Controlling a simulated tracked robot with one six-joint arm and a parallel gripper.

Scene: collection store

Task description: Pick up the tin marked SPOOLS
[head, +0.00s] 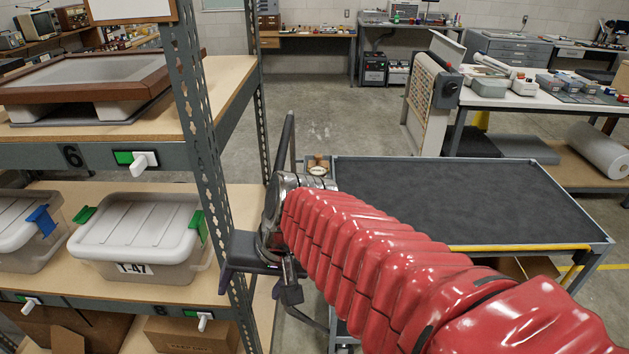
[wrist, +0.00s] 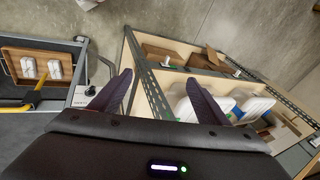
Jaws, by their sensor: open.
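I cannot make out a tin marked SPOOLS in either view; no such lettering is readable. My gripper shows in the wrist view (wrist: 160,77), with two dark fingers spread apart and nothing between them. Beyond its fingers lie the shelf unit's edge and the floor. In the head view my red-sleeved arm reaches toward the shelf post, and its wrist partly hides the gripper there. A lidded clear tub marked T-47 (head: 140,237) stands on the middle shelf, left of the gripper.
A metal shelf post (head: 201,130) stands close beside my gripper. A cart with an empty dark top (head: 450,195) is to the right. A wooden tray (wrist: 18,68) holds two white items.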

